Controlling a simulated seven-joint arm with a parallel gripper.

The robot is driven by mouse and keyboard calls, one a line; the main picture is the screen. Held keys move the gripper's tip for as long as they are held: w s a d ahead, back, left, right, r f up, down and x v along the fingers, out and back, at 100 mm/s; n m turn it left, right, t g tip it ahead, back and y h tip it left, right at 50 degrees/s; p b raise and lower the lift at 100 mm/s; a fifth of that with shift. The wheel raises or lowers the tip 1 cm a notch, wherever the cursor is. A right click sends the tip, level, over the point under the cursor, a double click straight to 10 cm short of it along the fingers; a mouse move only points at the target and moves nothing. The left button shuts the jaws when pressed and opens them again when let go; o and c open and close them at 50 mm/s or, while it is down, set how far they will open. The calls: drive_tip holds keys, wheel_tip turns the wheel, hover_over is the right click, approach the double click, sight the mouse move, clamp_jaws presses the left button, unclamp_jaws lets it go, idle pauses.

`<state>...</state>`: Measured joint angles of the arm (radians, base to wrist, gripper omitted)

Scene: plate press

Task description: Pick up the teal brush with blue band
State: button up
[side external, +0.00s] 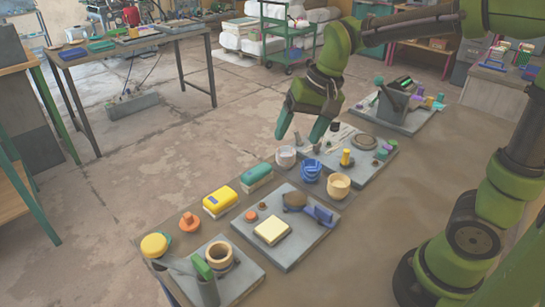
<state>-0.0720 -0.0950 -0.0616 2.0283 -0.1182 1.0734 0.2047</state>
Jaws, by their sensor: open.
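A teal brush (257,173) with a pale cream underside lies at the far edge of the workbench, left of the cups. I cannot make out a blue band on it at this size. A yellow brush (220,200) with a blue patch lies just left of it. My gripper (298,137) points down with its two green fingertips apart and nothing visible between them. It hangs in the air, above and to the right of the teal brush in the picture, over the area of the cups.
A white cup (286,157), a blue cup (311,170) and a tan cup (339,186) stand right of the brushes. A grey tray (290,249) holds a pale yellow block (271,232). An orange piece (189,222) and a yellow round item (154,245) lie at left.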

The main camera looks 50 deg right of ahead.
sight(257, 169)
drive_tip(key=w+f+m+g+h, duration=0.1)
drive_tip(key=w+f+m+g, duration=0.1)
drive_tip(key=w+m, duration=0.5)
drive_tip(key=w+f+m+g+h, duration=0.1)
drive_tip(key=w+f+m, duration=0.25)
drive_tip(key=w, duration=0.45)
drive_tip(key=shift+m, duration=0.45)
drive_tip(key=f, duration=0.6)
drive_tip(key=d+f, duration=0.1)
drive_tip(key=f, duration=0.3)
drive_tip(key=shift+w+f, duration=0.1)
drive_tip(key=shift+w+d+f, duration=0.1)
drive_tip(key=shift+d+f, duration=0.05)
drive_tip(key=shift+f, duration=1.15)
drive_tip(key=shift+w+d+f, duration=0.1)
drive_tip(key=shift+d+f, duration=0.05)
drive_tip(key=shift+f, duration=1.15)
drive_tip(key=c, duration=1.1)
wheel_tip(257, 169, up, 10)
drive_tip(key=shift+r, duration=0.1)
